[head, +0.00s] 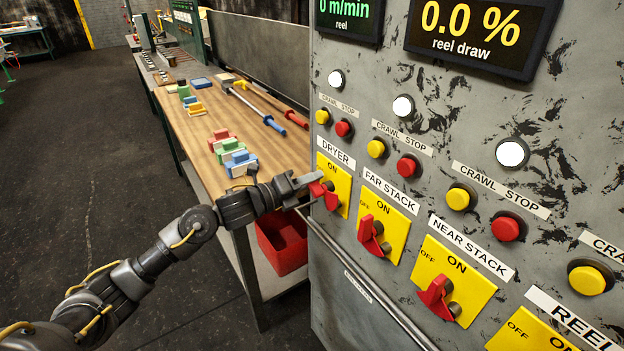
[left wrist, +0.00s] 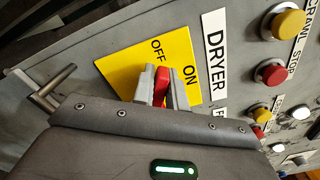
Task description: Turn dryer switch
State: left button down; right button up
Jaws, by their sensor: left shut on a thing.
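The dryer switch is a red handle (head: 331,200) on a yellow plate (head: 342,183) marked ON, under the DRYER label (head: 336,152) on the grey cabinet. My left gripper (head: 318,185) reaches it from the left. In the left wrist view, its two grey fingers (left wrist: 162,88) are shut on the red handle (left wrist: 161,76), one on each side. There the plate (left wrist: 125,72) shows both OFF and ON. The fingers hide much of the handle, and I cannot tell exactly which mark it points to. My right gripper is not in view.
The far stack switch (head: 369,237) and near stack switch (head: 437,297) sit to the right, below yellow and red buttons. A rail (head: 365,280) runs along the cabinet's lower front. A wooden workbench (head: 215,110) with tools stands behind, a red bin (head: 283,240) below it.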

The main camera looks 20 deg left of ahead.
pick_arm(q)
jog(key=n, duration=0.2)
jog(key=shift+w+a+f+n, duration=0.1)
jog(key=shift+a+f+n, duration=0.05)
jog(key=shift+f+n, duration=0.25)
jog(key=shift+f+n+p, duration=0.25)
jog(key=shift+n+p, duration=0.05)
jog(key=shift+n, duration=0.65)
jog(key=shift+f+n+p, duration=0.25)
jog(key=shift+n+p, duration=0.05)
jog(key=shift+n, duration=0.65)
jog(key=c, duration=1.4)
grip_release()
jog(key=shift+w, duration=0.1)
jog(key=shift+c, duration=0.2)
